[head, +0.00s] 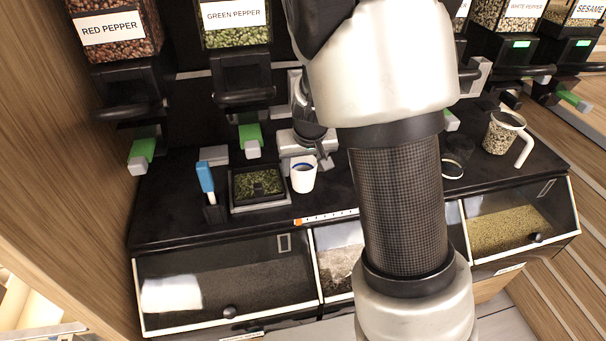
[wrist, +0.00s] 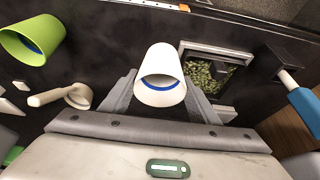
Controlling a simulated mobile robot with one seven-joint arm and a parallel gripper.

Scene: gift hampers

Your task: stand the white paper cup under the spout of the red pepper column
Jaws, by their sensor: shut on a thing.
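The white paper cup (head: 303,178) has a blue band inside and is in the middle of the head view, just right of a tray of green flakes. My gripper (wrist: 160,98) is shut on it; in the wrist view the white cup (wrist: 161,62) sits between the two fingers. I cannot tell whether its base touches the counter. The red pepper column (head: 110,30) stands at the far left, its spout (head: 142,152) green with a grey tip. The cup is to the right of this spout and apart from it.
Between cup and red pepper spout stand the flake tray (head: 262,205) and a blue-handled tool (head: 206,178) in a black holder. The green pepper column (head: 236,22) hangs above. The wrist view shows a green cup (wrist: 32,40). Counter below the red pepper spout looks clear.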

